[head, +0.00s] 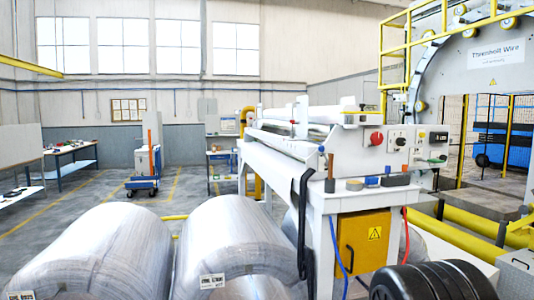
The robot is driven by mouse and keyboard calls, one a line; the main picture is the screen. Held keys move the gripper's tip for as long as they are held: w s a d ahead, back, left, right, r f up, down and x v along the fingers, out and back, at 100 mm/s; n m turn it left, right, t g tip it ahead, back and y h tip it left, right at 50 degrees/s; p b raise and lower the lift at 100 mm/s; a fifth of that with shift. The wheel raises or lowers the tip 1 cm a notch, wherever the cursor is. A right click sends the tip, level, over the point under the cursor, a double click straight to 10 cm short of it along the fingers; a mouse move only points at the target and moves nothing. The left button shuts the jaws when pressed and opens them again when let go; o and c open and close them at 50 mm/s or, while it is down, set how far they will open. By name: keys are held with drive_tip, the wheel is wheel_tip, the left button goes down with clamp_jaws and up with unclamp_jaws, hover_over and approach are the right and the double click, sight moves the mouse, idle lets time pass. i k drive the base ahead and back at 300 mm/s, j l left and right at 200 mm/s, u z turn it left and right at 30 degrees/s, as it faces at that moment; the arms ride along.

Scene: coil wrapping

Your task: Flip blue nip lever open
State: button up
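The white wrapping machine (350,148) stands right of centre, with long rollers (295,132) along its top. Its end panel carries a red knob (376,139) and a dark dial. Small blue parts show low on this end: a blue block (371,181) on the front ledge and a narrow blue piece (388,170) just above it. Which of these is the nip lever, and whether it is open or shut, I cannot tell at this size. My gripper is not in view.
Large wrapped coils (235,245) fill the lower left foreground. Black ribbed rolls (430,282) lie at the bottom right. An orange-handled tool (330,172) and a tape roll (354,185) are on the ledge. A yellow box (361,243) is below. Open floor (95,200) lies behind left.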

sight(322, 149)
drive_tip(key=i+j+z, duration=0.1)
drive_tip(key=i, duration=0.3)
drive_tip(key=i+j+z, duration=0.1)
drive_tip(key=i, duration=0.3)
drive_tip(key=i+j, duration=0.15)
drive_tip(key=i, duration=0.25)
drive_tip(key=z, duration=0.05)
